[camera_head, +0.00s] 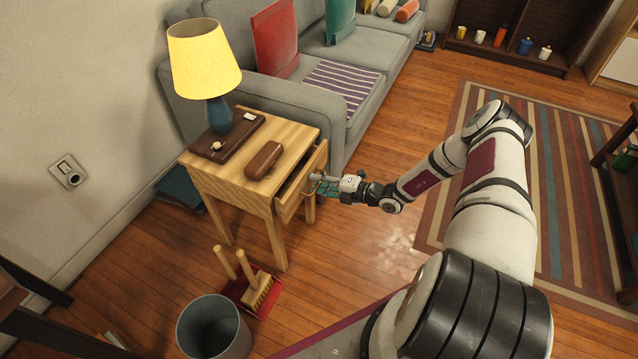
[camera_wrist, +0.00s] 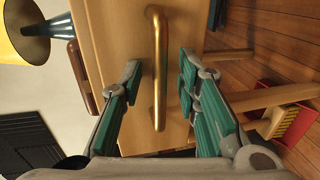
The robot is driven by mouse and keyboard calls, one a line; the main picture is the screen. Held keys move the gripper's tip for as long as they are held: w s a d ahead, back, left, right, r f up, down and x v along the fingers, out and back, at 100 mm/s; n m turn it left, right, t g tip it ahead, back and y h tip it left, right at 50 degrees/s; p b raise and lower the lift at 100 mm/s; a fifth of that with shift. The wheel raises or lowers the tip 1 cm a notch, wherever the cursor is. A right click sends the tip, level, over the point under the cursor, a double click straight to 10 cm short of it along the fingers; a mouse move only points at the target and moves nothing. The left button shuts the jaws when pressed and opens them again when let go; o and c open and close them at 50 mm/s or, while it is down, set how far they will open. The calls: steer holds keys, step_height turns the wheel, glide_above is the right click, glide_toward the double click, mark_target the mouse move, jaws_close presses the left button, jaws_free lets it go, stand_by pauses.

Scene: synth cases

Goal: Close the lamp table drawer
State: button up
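The lamp table (camera_head: 225,178) is light wood and stands at the near end of the sofa. Its drawer (camera_head: 291,203) is partly open, with a dark gap showing behind the drawer front. In the wrist view the drawer front (camera_wrist: 115,30) fills the upper middle, with a brass bar handle (camera_wrist: 157,100) on it. My gripper (camera_head: 318,186) is at the drawer front. In the wrist view my gripper (camera_wrist: 159,66) is open, with one green-padded finger on each side of the handle and visible gaps to it. The drawer's inside is mostly hidden.
A lit lamp (camera_head: 206,65), a dark tray (camera_head: 212,150) and a brown case (camera_head: 264,160) are on the tabletop. A grey bin (camera_head: 208,325) and a brush with a red dustpan (camera_head: 262,288) stand in front. The floor right of the table is clear.

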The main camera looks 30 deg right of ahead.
mark_target(307, 179)
jaws_close()
steer(key=x, duration=0.2)
steer(key=r+b+x, duration=0.1)
steer(key=x, duration=0.1)
steer(key=shift+f, duration=0.1)
steer(key=shift+w, duration=0.1)
jaws_free()
steer(key=shift+a, duration=0.15)
steer(key=v, duration=1.2)
